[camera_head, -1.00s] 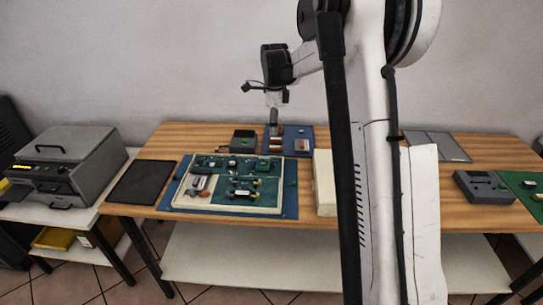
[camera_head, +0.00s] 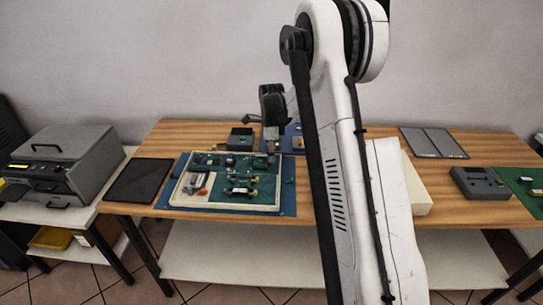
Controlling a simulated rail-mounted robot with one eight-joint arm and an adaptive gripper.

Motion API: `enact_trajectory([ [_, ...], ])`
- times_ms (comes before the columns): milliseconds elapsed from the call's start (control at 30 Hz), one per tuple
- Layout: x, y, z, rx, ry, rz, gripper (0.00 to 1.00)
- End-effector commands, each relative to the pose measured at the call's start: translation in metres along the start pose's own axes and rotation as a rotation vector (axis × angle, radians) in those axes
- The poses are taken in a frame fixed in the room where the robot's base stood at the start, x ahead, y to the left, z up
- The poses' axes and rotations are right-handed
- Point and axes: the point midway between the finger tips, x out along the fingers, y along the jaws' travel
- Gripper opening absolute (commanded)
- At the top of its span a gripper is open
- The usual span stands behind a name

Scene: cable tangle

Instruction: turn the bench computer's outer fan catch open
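The bench computer (camera_head: 222,206) appears to be the shallow pale open case with a green board and small parts, lying on a blue mat (camera_head: 289,200) on the wooden bench. The outer fan catch is too small to make out. My gripper (camera_head: 271,157) points down over the far right corner of the case, and its tips overlap the board's edge in the picture. I cannot tell whether it touches anything. Its fingers are too small and dark to show whether they are open or shut.
A black mat (camera_head: 140,181) lies left of the case, and a grey machine (camera_head: 62,165) stands on the side table. A dark box (camera_head: 240,139) sits behind the case. A cream block (camera_head: 416,190) and a grey device (camera_head: 480,183) are to the right. Bare wood shows between them.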

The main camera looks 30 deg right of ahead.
Motion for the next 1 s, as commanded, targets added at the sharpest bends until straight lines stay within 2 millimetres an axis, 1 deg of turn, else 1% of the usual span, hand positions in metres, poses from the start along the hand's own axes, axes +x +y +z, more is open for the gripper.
enact_trajectory([
  [133,0.0062,0.0003,-0.0001,0.0,0.0,0.0,0.26],
  [367,0.0068,0.0002,-0.0001,0.0,0.0,0.0,0.26],
  [400,0.0068,0.0002,0.0,0.0,0.0,0.0,0.25],
  [600,0.0067,0.0002,-0.0001,0.0,0.0,0.0,0.0],
  [1000,0.0073,0.0002,-0.0001,-0.03,0.0,0.0,0.0],
])
